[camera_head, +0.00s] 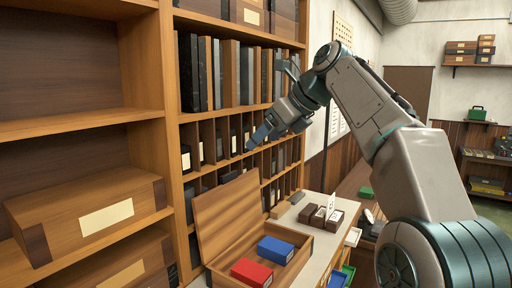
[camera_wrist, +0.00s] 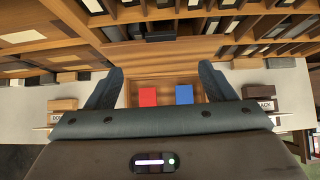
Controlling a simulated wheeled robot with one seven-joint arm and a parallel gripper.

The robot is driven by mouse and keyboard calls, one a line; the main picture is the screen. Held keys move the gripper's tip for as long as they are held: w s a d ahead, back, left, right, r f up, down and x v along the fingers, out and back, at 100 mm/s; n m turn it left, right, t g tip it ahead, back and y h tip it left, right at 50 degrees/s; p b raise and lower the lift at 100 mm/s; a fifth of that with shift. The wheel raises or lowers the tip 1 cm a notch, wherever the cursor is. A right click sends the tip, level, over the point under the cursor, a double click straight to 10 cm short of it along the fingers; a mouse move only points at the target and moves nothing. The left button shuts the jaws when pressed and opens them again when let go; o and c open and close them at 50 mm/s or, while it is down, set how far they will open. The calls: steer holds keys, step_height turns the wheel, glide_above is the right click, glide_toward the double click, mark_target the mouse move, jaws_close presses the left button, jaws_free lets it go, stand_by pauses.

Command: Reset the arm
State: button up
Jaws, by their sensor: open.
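My arm reaches from the right of the head view toward the shelf. My gripper (camera_head: 262,132) is in front of the shelf, above an open wooden box. In the wrist view my gripper (camera_wrist: 160,90) has its two fingers wide apart with nothing between them. The open wooden box (camera_head: 224,262) stands on the counter with its lid raised. A red block (camera_head: 252,272) and a blue block (camera_head: 276,250) lie inside it. The red block (camera_wrist: 148,97) and blue block (camera_wrist: 184,95) also show beyond the fingers in the wrist view.
A tall wooden shelf (camera_head: 170,100) with binders and boxes fills the left and middle. Small dark boxes (camera_head: 318,216) with a white card stand on the counter (camera_head: 290,216) right of the wooden box. Open drawers (camera_head: 349,270) show below. The upper right has open room.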

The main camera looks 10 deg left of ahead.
steer(key=shift+s+d+r, duration=0.1)
steer(key=shift+d+r, duration=0.1)
steer(key=s+d+f+n+h+b, duration=0.2)
steer(key=s+d+f+n, duration=0.4)
steer(key=s+f, duration=0.3)
steer(key=s+d+f+n+h+b, duration=0.2)
steer(key=s+d+f+n, duration=0.5)
steer(key=f, duration=1)
steer(key=s+d+f+n+h+b, duration=0.2)
steer(key=s+d+f+n+h, duration=0.2)
steer(key=s+f+n, duration=0.6)
step_height(320, 180, down, 4)
steer(key=shift+s+d+f, duration=0.1)
steer(key=shift+s+d, duration=0.55)
steer(key=shift+d, duration=0.55)
